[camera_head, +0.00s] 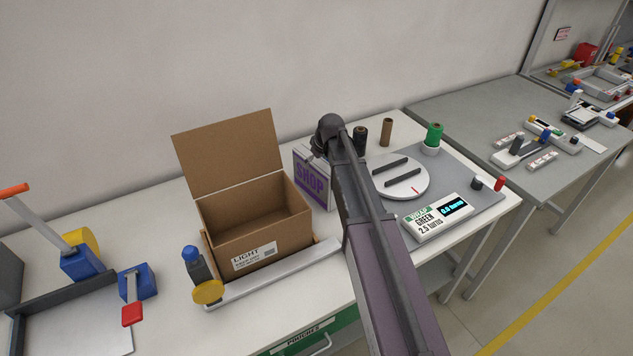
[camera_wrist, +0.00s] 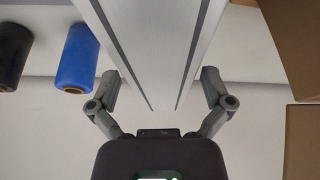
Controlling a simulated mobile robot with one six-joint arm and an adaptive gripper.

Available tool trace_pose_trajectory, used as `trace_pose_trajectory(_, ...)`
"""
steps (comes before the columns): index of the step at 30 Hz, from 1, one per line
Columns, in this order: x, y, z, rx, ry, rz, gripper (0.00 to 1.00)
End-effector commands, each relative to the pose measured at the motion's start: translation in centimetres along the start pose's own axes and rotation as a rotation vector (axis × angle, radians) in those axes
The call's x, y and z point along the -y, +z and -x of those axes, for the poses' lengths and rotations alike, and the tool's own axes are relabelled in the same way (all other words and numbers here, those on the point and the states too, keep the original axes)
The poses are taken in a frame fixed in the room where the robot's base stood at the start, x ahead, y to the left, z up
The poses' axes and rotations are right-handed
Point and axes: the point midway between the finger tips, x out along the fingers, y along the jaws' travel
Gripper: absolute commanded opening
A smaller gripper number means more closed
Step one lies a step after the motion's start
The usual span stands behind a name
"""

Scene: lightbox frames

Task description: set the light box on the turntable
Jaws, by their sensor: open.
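The light box (camera_head: 253,240) is an open brown cardboard carton labelled LIGHT, standing upright in a low frame on the white table, its lid flap (camera_head: 225,153) raised. The turntable (camera_head: 402,186) is a white disc with two dark bars and a red mark, empty, right of my arm. In the wrist view my gripper (camera_wrist: 160,85) is open, its two grey fingers apart. A pale grooved beam shows between them, possibly part of me; I see no box there. Brown cardboard (camera_wrist: 303,140) is at the right edge. In the head view my fingers are hidden behind my wrist.
A purple-lettered SHOP box (camera_head: 312,178) stands between the light box and my arm. A blue-topped clamp (camera_head: 194,262) stands at the frame's left corner.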

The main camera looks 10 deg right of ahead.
Motion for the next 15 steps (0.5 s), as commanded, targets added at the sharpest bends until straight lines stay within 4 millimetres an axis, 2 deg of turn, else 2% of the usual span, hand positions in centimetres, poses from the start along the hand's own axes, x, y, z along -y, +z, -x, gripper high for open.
trace_pose_trajectory(1, 0.0, 0.1, -0.9, 0.0, 0.0, 0.0, 1.0)
trace_pose_trajectory(6, 0.0, 0.1, -1.9, 0.0, 0.0, 0.0, 1.0)
trace_pose_trajectory(15, 0.0, 0.0, -2.2, 0.0, 0.0, 0.0, 1.0)
